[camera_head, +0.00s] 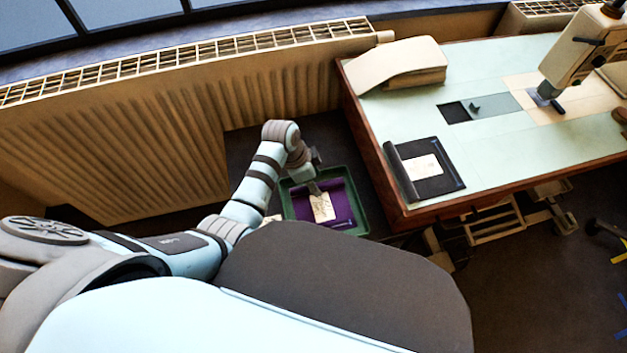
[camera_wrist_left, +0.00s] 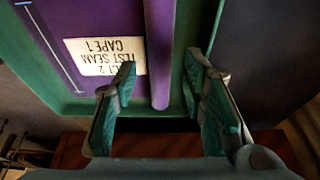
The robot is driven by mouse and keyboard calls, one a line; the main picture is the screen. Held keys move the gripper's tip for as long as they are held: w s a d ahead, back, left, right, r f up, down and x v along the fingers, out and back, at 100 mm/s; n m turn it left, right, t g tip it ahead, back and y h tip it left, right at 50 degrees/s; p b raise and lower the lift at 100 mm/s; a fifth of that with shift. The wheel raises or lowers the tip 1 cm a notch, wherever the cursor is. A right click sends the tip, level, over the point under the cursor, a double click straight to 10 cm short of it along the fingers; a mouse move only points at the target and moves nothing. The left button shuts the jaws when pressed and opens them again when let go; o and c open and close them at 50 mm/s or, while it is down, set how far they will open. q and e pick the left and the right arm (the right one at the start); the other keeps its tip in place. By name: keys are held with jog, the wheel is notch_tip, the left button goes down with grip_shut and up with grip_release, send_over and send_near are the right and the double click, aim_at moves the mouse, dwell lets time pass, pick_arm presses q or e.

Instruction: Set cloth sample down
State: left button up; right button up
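A purple cloth sample (camera_head: 343,205) with a cream label lies in a green tray (camera_head: 287,203) on the floor, beside the table. In the left wrist view the purple cloth (camera_wrist_left: 95,22) shows a raised rolled fold and an upside-down label (camera_wrist_left: 100,57) reading "TEST SEAM CAPE 1" in part. My left gripper (camera_head: 314,186) is over the tray. In the left wrist view its two teal-padded fingers (camera_wrist_left: 163,75) stand apart, with the rolled fold beyond and between them. I see no cloth gripped. The exact gap between fingertips and fold is unclear. My right gripper is out of view.
A pale green sewing table (camera_head: 420,115) with a wooden edge stands right of the tray. It holds a dark labelled sample (camera_head: 437,182), a cream cover (camera_head: 400,63) and a sewing machine (camera_head: 585,50). A ribbed radiator (camera_head: 150,130) stands along the wall left of the tray.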

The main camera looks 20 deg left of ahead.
pick_arm(q)
jog(key=p+v, duration=0.4)
jog(key=v, duration=0.7)
jog(key=shift+a+f, duration=0.1)
